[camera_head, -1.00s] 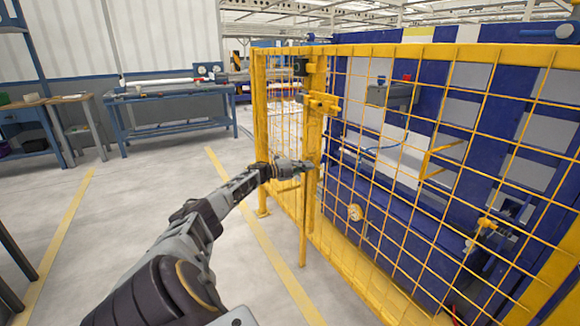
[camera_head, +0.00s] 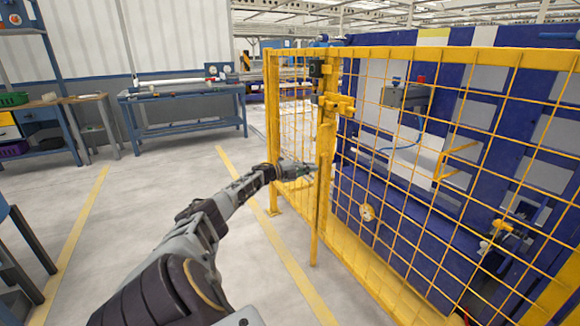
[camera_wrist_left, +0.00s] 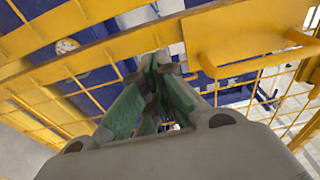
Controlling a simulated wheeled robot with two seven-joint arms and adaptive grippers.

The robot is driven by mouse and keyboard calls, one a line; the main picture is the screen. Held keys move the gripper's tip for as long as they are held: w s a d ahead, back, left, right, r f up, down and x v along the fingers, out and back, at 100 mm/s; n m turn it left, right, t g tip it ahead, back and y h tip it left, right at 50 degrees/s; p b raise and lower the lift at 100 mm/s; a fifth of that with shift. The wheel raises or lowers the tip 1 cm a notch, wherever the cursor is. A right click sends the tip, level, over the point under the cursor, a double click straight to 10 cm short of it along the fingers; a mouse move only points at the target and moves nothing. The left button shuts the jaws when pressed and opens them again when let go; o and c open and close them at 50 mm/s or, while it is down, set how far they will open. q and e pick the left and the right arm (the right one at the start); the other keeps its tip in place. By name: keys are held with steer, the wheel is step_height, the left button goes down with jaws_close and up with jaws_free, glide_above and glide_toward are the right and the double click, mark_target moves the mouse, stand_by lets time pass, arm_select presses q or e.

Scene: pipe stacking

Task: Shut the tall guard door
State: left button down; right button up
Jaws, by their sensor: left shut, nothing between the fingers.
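The tall guard door appears as yellow-framed wire mesh (camera_head: 430,165) in front of a blue and white machine. A yellow post (camera_head: 325,185) with a latch-like fitting stands at its left edge. I cannot tell whether a gap remains there. My left gripper (camera_head: 302,170) is shut and empty, with its tips close to this post; contact cannot be told. In the left wrist view the green-padded fingers (camera_wrist_left: 155,100) lie beneath a yellow frame bar (camera_wrist_left: 100,78), near a yellow handle-like bracket (camera_wrist_left: 245,35). My right gripper is out of view.
A second yellow mesh panel (camera_head: 296,110) runs back behind my left gripper. A blue workbench (camera_head: 185,108) stands at the back left, with other benches at the far left. Grey floor with yellow lines (camera_head: 262,225) is open left of the fence.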

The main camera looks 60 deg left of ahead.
arm_select(q)
steer(key=s+a+b, duration=0.2)
steer(key=s+a, duration=0.3)
steer(key=a, duration=0.2)
steer(key=shift+s, duration=0.3)
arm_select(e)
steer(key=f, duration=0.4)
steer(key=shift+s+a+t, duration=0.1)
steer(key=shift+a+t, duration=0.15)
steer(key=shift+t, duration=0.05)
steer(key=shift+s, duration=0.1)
